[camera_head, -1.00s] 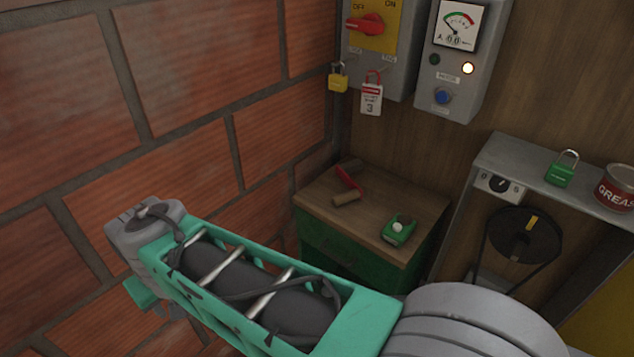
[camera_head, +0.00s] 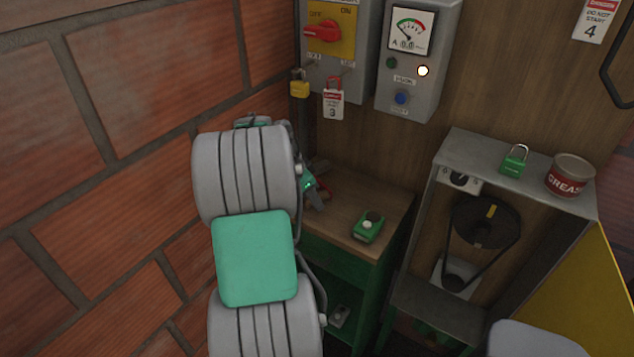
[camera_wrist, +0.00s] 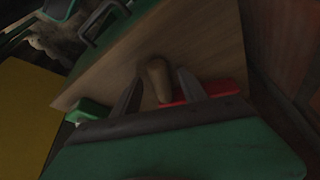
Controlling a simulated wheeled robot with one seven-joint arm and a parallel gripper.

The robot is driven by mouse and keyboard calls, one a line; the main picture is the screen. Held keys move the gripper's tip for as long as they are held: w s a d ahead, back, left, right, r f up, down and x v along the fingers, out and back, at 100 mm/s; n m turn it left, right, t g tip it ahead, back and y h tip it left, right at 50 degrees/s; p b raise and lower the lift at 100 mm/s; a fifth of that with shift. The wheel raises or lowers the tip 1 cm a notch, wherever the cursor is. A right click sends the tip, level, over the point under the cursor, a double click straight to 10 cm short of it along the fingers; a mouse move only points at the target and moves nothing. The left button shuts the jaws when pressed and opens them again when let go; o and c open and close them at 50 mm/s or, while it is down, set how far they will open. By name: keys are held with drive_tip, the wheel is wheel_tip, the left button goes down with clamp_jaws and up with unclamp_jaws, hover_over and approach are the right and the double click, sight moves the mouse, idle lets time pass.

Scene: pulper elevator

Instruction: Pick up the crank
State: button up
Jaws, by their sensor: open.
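The crank has a red bar and wooden handles. It lies on the wooden top of a small green cabinet (camera_head: 365,201). In the head view my arm hides most of it, with a bit of its red bar (camera_head: 324,184) showing. In the wrist view one wooden handle (camera_wrist: 157,78) stands between the fingers of my gripper (camera_wrist: 159,74), with the red bar (camera_wrist: 212,88) passing behind the right finger. My gripper is open around the handle; I cannot tell whether either finger touches it. My gripper (camera_head: 314,191) is partly hidden by my arm in the head view.
A green device with a white button (camera_head: 368,226) sits on the cabinet right of the crank. A brick wall (camera_head: 120,120) is close on the left. A metal housing (camera_head: 470,150) with a green padlock (camera_head: 515,160) and a grease can (camera_head: 570,175) stands right.

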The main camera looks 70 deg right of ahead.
drive_tip(key=shift+d+f, duration=0.1)
drive_tip(key=shift+f, duration=0.15)
clamp_jaws()
idle(0.3)
drive_tip(key=shift+r, duration=0.1)
